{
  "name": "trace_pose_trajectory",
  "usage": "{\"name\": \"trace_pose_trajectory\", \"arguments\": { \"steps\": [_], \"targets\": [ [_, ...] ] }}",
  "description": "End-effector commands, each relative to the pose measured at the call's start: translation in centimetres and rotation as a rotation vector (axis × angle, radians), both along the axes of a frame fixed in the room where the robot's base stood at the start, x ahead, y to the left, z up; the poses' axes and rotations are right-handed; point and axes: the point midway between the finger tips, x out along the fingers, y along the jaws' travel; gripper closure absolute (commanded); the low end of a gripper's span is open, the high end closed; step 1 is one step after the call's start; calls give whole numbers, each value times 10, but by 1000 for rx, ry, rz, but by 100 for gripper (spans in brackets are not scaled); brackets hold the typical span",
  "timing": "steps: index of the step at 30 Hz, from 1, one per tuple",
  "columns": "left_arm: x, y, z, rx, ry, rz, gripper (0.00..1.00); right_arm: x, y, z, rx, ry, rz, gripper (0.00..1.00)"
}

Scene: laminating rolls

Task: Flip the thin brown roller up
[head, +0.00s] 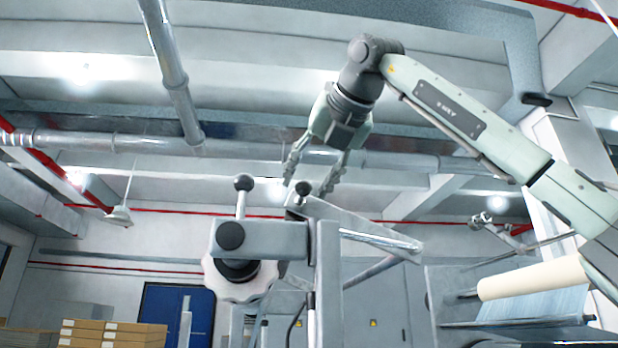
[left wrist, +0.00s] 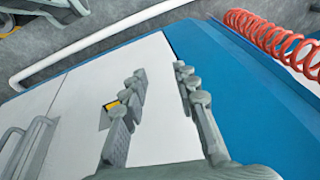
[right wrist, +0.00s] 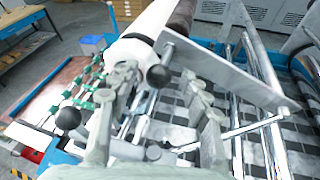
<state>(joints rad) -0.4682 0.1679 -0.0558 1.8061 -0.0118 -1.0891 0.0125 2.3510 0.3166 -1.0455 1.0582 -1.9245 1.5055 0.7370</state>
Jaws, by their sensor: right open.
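My right gripper (head: 312,182) is open in the head view, pointing down above a metal bracket. A black ball knob (head: 303,187) shows at its fingertips. In the right wrist view the knob (right wrist: 158,76) appears between the open fingers (right wrist: 158,80), and I cannot tell if they touch it. Behind it, a dark brown roller (right wrist: 180,18) lies beside a thick white roll (right wrist: 145,28). A cream roll (head: 532,277) shows at the right of the head view. My left gripper (left wrist: 160,72) is open and empty in the left wrist view, before a white and blue panel.
A second black knob (head: 243,182) stands on a rod over a white handwheel (head: 238,280). A slanted metal plate (right wrist: 225,72) lies right of my right fingers. A red coiled hose (left wrist: 275,40) hangs near the left gripper.

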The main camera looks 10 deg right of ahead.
Motion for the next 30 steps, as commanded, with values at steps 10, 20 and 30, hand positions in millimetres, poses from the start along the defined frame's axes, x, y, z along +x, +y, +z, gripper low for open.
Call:
{"name": "trace_pose_trajectory", "arguments": {
  "steps": [10, 20, 30],
  "targets": [
    [1, 0, 0, 0, -1, 0, 71, -59, -16, 22, 1, -6, 0, 53],
    [1, 0, 0, 0, -1, 0, 71, -103, -28, 36, 2, -3, 0, 53],
    [1, 0, 0, 0, -2, 0, 71, -107, -30, 37, 3, -2, 0, 53]
  ]
}}
